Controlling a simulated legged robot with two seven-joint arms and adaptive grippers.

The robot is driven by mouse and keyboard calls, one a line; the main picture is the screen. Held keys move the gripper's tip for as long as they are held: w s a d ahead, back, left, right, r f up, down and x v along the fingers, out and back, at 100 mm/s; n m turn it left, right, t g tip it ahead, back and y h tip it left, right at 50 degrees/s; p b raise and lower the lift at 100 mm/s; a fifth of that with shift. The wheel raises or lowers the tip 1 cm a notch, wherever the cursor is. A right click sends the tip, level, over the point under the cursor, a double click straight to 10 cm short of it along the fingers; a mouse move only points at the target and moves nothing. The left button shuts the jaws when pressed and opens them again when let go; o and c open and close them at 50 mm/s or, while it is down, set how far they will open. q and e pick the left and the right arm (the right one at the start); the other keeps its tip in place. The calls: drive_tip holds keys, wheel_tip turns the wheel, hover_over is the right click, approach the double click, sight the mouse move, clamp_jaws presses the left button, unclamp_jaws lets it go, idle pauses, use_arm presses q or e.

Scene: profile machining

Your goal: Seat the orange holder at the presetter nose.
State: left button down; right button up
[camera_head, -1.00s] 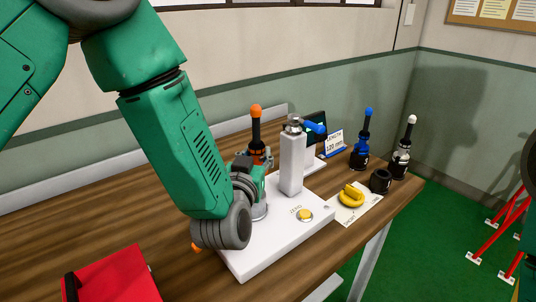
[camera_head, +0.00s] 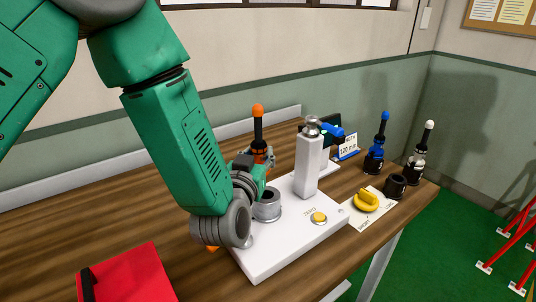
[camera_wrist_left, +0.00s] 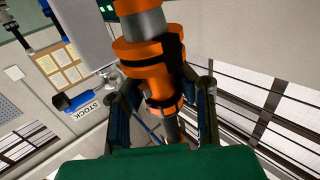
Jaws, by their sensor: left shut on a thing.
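The orange holder (camera_head: 258,112) stands roughly upright, with an orange ball tip and a black stem. My left gripper (camera_head: 265,160) is shut on its orange body, mostly hidden behind my wrist. The left wrist view shows the orange holder (camera_wrist_left: 145,52) between the two fingers of the left gripper (camera_wrist_left: 165,108). The presetter (camera_head: 290,245) is a white base with a pale column (camera_head: 309,165). A grey round socket (camera_head: 267,206), seemingly its nose, is in front of the holder and partly beside my wrist. Any contact between holder and socket is hidden. My right gripper is out of view.
A yellow ring-like piece (camera_head: 367,200) lies on a white card. A black cup (camera_head: 396,186), a blue holder (camera_head: 376,150) and a white-tipped holder (camera_head: 420,150) stand at the right. A red case (camera_head: 125,275) is front left.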

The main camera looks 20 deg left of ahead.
use_arm(q)
drive_tip(key=shift+r, duration=0.1)
drive_tip(key=shift+d+r, duration=0.1)
drive_tip(key=shift+d, duration=1)
drive_tip(key=shift+a, duration=1.45)
drive_tip(key=shift+d, duration=1.15)
drive_tip(key=shift+a+f, duration=0.35)
drive_tip(key=shift+a, duration=0.4)
drive_tip(key=shift+a+f+b, duration=0.25)
drive_tip(key=shift+a+b, duration=0.05)
drive_tip(key=shift+b, duration=0.1)
drive_tip(key=shift+f, duration=0.1)
drive_tip(key=shift+d+r, duration=0.2)
drive_tip(key=shift+d, duration=0.3)
drive_tip(key=shift+d+r, duration=0.3)
drive_tip(key=shift+d, duration=0.05)
drive_tip(key=shift+a+f, duration=0.1)
drive_tip(key=shift+a, duration=0.6)
drive_tip(key=shift+d, duration=1.2)
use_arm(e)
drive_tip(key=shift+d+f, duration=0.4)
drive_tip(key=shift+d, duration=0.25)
